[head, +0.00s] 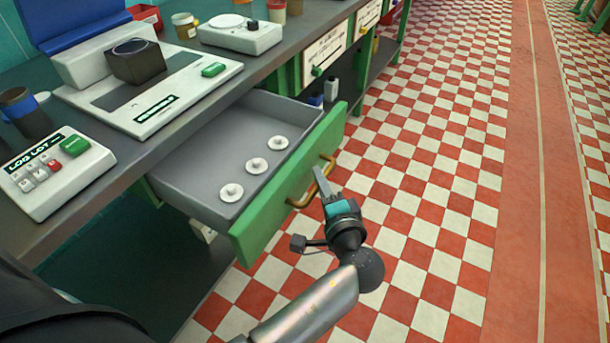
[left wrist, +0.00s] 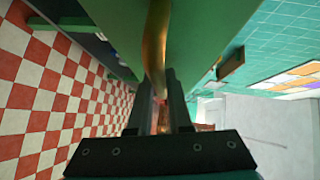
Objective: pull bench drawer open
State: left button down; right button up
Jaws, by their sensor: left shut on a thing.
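The bench drawer (head: 188,172) stands well open under the bench top, with its green front (head: 285,192) pulled away from the bench. Several white round pieces, among them one (head: 256,166), lie in a row on its grey floor. A brass bar handle (head: 303,203) is fixed to the drawer front. My left gripper (head: 324,183) is at the handle, and in the left wrist view its fingers (left wrist: 161,103) are closed around the brass handle (left wrist: 155,45). My right gripper is not in view.
The grey bench top (head: 190,100) carries a white scale-like machine (head: 150,90), a keypad box (head: 60,172), a dark cup (head: 25,112) and a white turntable-like device (head: 240,36). The red and white checked floor (head: 430,200) to the right is clear. A closed drawer front (head: 326,52) is farther along.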

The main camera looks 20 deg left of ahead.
pick_arm(q)
jog(key=shift+d, duration=0.55)
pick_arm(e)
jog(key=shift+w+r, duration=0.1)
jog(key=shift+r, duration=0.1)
pick_arm(q)
jog(key=c, duration=0.8)
grip_release()
jog(key=shift+c, duration=0.2)
